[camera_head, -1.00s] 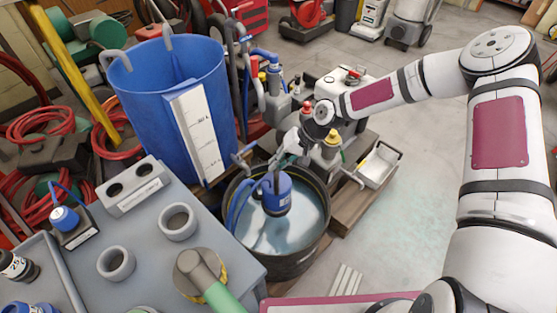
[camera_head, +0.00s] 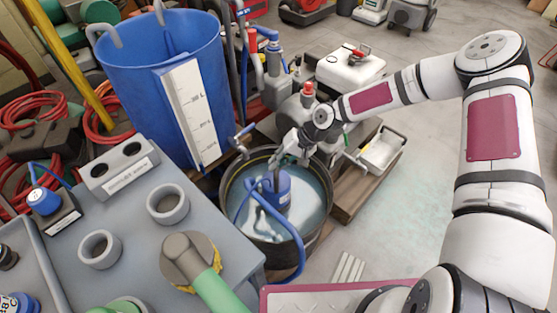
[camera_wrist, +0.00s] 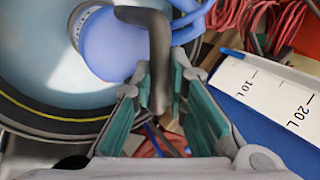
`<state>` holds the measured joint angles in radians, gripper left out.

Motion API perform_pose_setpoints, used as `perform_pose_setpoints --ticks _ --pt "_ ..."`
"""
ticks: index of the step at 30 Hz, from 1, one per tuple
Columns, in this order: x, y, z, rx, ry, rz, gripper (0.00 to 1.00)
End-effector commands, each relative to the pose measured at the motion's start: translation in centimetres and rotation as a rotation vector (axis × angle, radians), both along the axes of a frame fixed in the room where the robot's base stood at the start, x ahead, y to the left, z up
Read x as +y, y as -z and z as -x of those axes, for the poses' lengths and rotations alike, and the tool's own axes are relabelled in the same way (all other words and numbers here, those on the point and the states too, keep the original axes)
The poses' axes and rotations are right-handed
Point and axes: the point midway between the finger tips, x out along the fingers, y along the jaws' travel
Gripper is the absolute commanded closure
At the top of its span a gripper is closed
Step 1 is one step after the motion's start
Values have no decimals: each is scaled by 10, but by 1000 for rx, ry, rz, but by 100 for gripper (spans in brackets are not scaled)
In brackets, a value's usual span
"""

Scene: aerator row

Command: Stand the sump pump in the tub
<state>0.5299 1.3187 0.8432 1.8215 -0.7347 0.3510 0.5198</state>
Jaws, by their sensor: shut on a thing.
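The blue sump pump (camera_head: 277,190) is inside the round black tub (camera_head: 318,236), upright or nearly so, with its lower part at or in the pale water. I cannot tell whether it touches the bottom. My gripper (camera_head: 287,157) is over the tub, shut on the pump's dark handle. In the wrist view the pump (camera_wrist: 110,45) shows as a blue body beside the fingers, and the bent dark handle (camera_wrist: 158,55) runs between the green pads of my gripper (camera_wrist: 158,100). A blue hose (camera_head: 298,262) from the pump hangs over the tub's front rim.
A tall blue barrel (camera_head: 140,100) with a white scale stands behind left of the tub. A grey bench (camera_head: 135,205) with rings and a green-handled tool is at front left. A white tray (camera_head: 381,153) on wood lies to the right. Floor at right is clear.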

Motion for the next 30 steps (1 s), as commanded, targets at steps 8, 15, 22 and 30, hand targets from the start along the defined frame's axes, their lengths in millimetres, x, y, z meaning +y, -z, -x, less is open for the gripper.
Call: perform_pose_setpoints --ticks 8,15,22,30 --pt "1 25 -2 -2 2 -3 100" --pt "1 46 -2 -2 2 -3 100" --pt "1 66 -1 -3 -1 -2 100" --pt "1 90 -1 -4 0 -2 100"
